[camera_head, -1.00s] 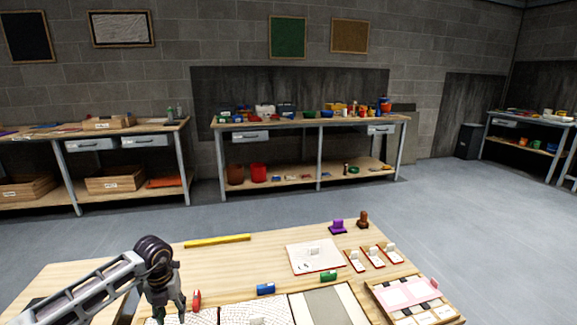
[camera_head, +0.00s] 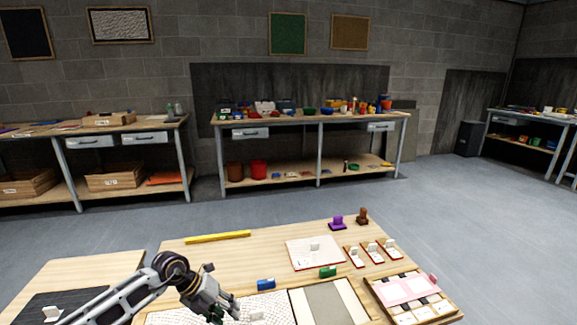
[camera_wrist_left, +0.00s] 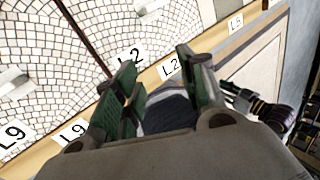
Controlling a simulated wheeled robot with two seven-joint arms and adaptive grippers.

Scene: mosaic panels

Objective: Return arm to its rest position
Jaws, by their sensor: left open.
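My left arm comes in from the lower left in the head view. Its gripper (camera_head: 228,309) is over the near edge of the work table (camera_head: 215,262), tilted toward the right, and looks empty. In the left wrist view the two green fingers (camera_wrist_left: 160,82) are apart with nothing between them. Below them lie white mosaic panels (camera_wrist_left: 45,45) with labels such as L9 and L2 along a wooden strip. The mosaic panel (camera_head: 272,306) also shows in the head view, just right of the gripper. My right gripper is not in view.
On the table are a yellow bar (camera_head: 217,236), a blue piece (camera_head: 265,284), a green piece (camera_head: 327,272), a purple stamp-like piece (camera_head: 337,223), a white board (camera_head: 303,259) and a pink-topped tray (camera_head: 436,309). Shelved benches stand along the far wall.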

